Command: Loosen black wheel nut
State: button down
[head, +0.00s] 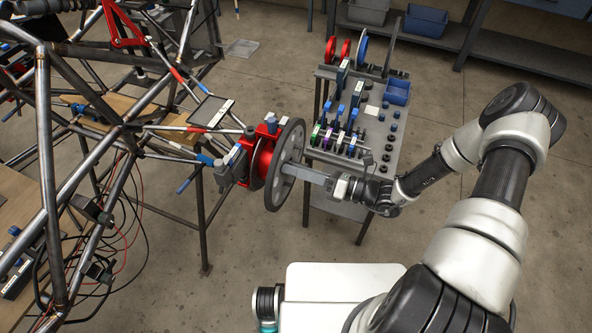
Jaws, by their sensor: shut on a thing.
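The grey wheel disc (273,192) stands upright on the hub at the end of the chassis arms, with a red part (262,160) behind it. My gripper (288,168) reaches in from the right, and its long grey fingers meet the middle of the wheel's outer face. It is shut at the hub centre, where the black wheel nut sits between the fingertips. The nut itself is hidden by the fingers, so I cannot see its turn or how far out it stands.
A grey tool cart (385,130) with labelled tools, several black nuts and a blue bin (397,92) stands behind my forearm. The tube chassis (45,150) fills the left, with loose cables low down. The floor between stand and cart is clear.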

jog(key=shift+f+n, duration=0.1)
jog(key=shift+n, duration=0.3)
jog(key=shift+n, duration=0.8)
jog(key=c, duration=1.5)
grip_release()
jog(key=shift+s, duration=0.1)
jog(key=v, duration=1.7)
jog(key=shift+s+d, duration=0.15)
